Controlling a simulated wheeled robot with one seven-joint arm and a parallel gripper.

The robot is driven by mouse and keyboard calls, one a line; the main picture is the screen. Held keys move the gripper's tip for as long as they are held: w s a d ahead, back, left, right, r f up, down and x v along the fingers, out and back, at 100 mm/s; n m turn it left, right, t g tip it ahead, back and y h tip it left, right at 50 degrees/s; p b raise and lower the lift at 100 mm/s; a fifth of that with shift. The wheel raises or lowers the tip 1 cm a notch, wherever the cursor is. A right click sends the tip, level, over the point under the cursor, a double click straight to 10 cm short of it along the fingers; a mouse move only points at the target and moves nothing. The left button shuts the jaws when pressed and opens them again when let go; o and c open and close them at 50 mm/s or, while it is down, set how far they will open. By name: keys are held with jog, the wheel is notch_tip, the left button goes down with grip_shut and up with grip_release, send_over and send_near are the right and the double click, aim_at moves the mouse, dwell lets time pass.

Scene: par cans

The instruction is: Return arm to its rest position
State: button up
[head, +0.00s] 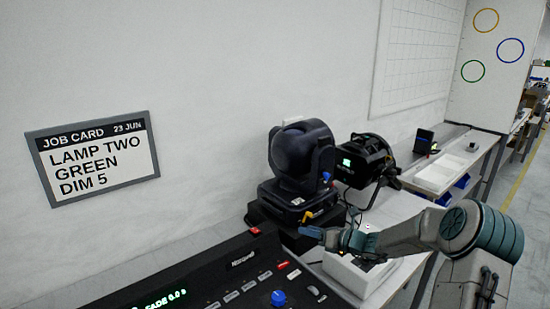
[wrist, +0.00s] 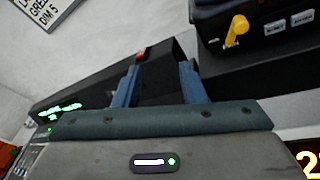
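My gripper (head: 322,236) is in front of the moving-head lamp's base and above the right end of the black console in the head view. In the wrist view its two blue fingers (wrist: 158,80) stand apart with nothing held between them. My arm reaches in from the right, bent at the elbow. The black lighting console (head: 225,280) lies at the front, with a blue knob (head: 278,298) and several grey keys. It also shows behind the fingers in the wrist view (wrist: 90,97).
The moving-head lamp (head: 300,155) with a yellow lever (wrist: 236,30) stands close to my gripper. A par can (head: 362,165) with a lit green display stands beyond it. A white box (head: 355,278) sits below my forearm. A job card (head: 92,158) reads LAMP TWO GREEN DIM 5.

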jog(key=s+a+r+n+g+h, duration=0.2)
jog(key=s+a+r+n+g, duration=0.15)
jog(key=s+n, duration=0.55)
jog(key=s+a+r+n+g+h, duration=0.2)
jog(key=s+a+n+g, duration=0.25)
jog(key=s+n, duration=0.45)
jog(key=s+d+r+n+h, duration=0.2)
jog(key=s+n, duration=0.4)
jog(key=s, duration=0.4)
jog(key=s+d+r+n+t+h, duration=0.1)
jog(key=s+d+n+h, duration=0.4)
jog(key=s, duration=0.6)
jog(key=shift+s+d+r+n+h, duration=0.25)
jog(key=shift+r+n+h, duration=0.4)
jog(key=shift+n, duration=0.45)
